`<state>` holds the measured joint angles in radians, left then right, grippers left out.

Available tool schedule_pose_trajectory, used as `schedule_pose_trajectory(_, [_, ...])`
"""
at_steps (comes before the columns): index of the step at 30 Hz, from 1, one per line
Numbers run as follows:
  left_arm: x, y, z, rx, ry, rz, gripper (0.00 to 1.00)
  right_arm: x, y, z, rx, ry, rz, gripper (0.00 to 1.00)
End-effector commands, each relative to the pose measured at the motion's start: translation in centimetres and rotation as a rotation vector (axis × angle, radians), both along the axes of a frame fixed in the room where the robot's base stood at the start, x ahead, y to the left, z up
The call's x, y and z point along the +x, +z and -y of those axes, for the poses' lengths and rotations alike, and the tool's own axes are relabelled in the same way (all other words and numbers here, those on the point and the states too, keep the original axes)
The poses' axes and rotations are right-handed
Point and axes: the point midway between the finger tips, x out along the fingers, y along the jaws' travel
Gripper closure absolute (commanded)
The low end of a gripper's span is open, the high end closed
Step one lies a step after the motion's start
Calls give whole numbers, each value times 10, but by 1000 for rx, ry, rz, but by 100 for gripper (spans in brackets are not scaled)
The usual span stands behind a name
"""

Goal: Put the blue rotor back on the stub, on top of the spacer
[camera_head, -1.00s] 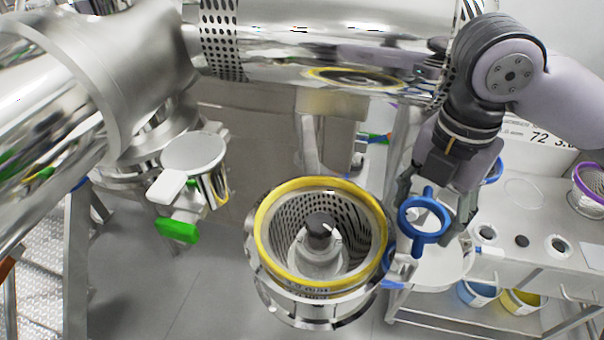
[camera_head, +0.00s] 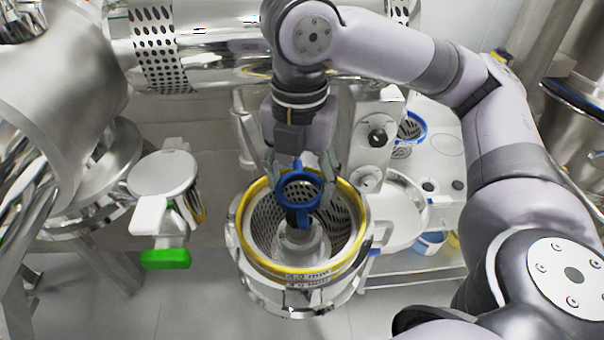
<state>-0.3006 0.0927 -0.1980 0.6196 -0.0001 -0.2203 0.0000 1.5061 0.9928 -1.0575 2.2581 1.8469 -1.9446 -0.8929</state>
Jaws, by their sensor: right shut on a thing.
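The blue rotor (camera_head: 299,176), a ring with short arms, is held in my right gripper (camera_head: 300,182). The gripper is shut on it, with a finger on either side. The rotor is over the open housing with the yellow rim (camera_head: 256,258) in the camera_head view. Inside the housing, the metal stub (camera_head: 301,240) stands in the middle, within the perforated screen. The rotor's lower arm overlaps the dark top of the stub in the picture; I cannot tell how much height lies between them. The spacer cannot be told apart from the stub. My left gripper is not in view.
A metal valve with a green handle (camera_head: 165,259) and a round lid (camera_head: 162,173) stands left of the housing. A white round pan (camera_head: 398,215) and a bench (camera_head: 445,150) with a blue-rimmed screen (camera_head: 413,126) lie to the right. A large steel cylinder (camera_head: 225,60) runs behind.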

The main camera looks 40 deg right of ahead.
Motion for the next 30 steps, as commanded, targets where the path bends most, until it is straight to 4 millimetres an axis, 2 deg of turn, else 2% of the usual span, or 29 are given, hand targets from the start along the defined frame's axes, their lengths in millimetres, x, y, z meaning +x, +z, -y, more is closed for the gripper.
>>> schedule_pose_trajectory(1, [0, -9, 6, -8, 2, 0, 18, 0, -7, 0, 0, -1, 2, 81])
schedule_pose_trajectory(7, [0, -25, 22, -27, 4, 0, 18, 0, -20, 0, 1, 0, 2, 81])
schedule_pose_trajectory(12, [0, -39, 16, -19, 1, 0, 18, 0, -30, 0, 1, 0, 2, 81])
schedule_pose_trajectory(18, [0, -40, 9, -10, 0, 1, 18, 0, -44, 0, 2, -1, -1, 81])
schedule_pose_trajectory(30, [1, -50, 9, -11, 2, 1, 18, 0, -76, 0, 2, 0, -1, 81])
